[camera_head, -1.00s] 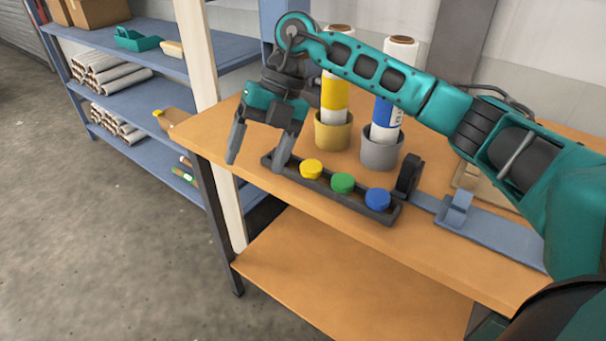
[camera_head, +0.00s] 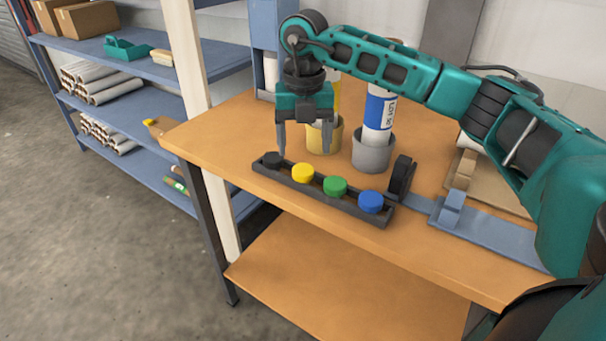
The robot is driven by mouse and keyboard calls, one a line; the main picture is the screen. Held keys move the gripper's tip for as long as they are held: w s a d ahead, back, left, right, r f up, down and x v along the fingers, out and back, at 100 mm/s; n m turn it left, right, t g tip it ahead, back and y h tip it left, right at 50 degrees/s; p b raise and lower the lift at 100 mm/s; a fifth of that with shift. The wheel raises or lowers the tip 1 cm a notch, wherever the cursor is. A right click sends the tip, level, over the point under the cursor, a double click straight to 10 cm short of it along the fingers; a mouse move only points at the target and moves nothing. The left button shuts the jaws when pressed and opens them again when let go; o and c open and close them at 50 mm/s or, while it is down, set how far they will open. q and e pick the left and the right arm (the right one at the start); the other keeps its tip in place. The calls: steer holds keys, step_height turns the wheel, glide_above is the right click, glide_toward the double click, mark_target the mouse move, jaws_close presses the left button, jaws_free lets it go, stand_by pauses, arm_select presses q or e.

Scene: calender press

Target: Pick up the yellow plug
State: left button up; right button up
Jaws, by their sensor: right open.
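The yellow plug (camera_head: 303,173) sits in a dark narrow tray (camera_head: 345,206) along the table's front edge. It stands between a black plug (camera_head: 273,160) on its left and a green plug (camera_head: 335,187) on its right, with a blue plug (camera_head: 370,202) at the right. My right gripper (camera_head: 304,152) is open and points down, its fingers apart. In the picture it appears just above and behind the yellow plug, holding nothing. My left gripper is not in view.
Behind the tray stand a yellow cup (camera_head: 323,138) and a grey cup (camera_head: 373,151), each holding a roll. A black upright part (camera_head: 400,178) and a blue-grey fixture (camera_head: 450,209) are right of the tray. A shelf (camera_head: 150,115) stands at the left.

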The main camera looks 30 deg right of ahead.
mark_target(303, 168)
steer(key=f, duration=0.4)
steer(key=shift+s+a+f, duration=0.1)
steer(key=shift+a+f, duration=0.1)
steer(key=shift+f, duration=0.15)
steer(key=c, duration=1.1)
steer(key=shift+r, duration=0.1)
step_height(303, 168, up, 20)
steer(key=p, duration=0.2)
steer(key=shift+p, duration=0.4)
